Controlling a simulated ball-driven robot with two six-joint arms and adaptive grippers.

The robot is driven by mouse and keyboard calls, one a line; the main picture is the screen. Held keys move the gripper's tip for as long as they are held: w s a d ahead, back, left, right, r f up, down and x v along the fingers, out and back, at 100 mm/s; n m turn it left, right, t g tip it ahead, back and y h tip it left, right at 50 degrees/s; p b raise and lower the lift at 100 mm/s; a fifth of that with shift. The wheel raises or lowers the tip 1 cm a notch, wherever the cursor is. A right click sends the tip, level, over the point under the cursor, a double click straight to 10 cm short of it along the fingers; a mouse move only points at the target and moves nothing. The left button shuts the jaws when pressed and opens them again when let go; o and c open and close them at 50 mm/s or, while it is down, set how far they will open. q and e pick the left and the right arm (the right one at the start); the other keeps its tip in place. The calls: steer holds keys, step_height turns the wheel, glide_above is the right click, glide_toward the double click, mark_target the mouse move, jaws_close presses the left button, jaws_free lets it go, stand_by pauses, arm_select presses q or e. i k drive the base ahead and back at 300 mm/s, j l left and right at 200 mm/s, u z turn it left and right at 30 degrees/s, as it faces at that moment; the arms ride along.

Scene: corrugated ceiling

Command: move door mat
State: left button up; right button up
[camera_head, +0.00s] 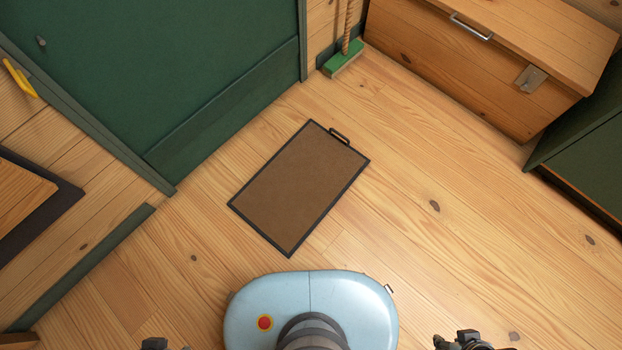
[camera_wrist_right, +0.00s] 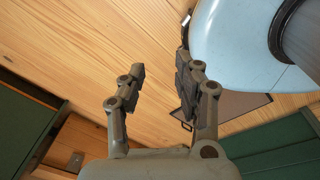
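The door mat (camera_head: 298,188) is a brown rectangle with a dark border, lying flat on the wooden floor in front of the green door. A small dark handle (camera_head: 340,136) sticks out from its far right edge. Part of the mat (camera_wrist_right: 240,106) also shows in the right wrist view, partly hidden by a finger and my base. My right gripper (camera_head: 460,341) is at the bottom edge, apart from the mat; the right wrist view shows it open and empty (camera_wrist_right: 160,66). My left gripper (camera_head: 168,346) is mostly cut off at the bottom edge; its tips look apart.
The green door (camera_head: 180,70) stands behind the mat at upper left. A green broom (camera_head: 343,59) leans near a wooden chest (camera_head: 460,60) at the back. A green cabinet (camera_head: 590,150) is at right. The floor right of the mat is clear.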

mark_target(285, 201)
steer(key=i+l+u, duration=0.15)
steer(key=l, duration=0.2)
steer(key=i+l+u, duration=0.15)
steer(key=l, duration=0.25)
steer(key=i+l+u, duration=0.1)
steer(key=i+l, duration=0.15)
steer(key=l, duration=0.15)
steer(key=i+l+u, duration=0.15)
steer(key=l, duration=0.3)
steer(key=i+l+u, duration=0.15)
steer(key=l, duration=0.25)
steer(key=i+l+u, duration=0.15)
steer(key=l, duration=0.3)
steer(key=l+u, duration=0.1)
steer(key=l, duration=0.35)
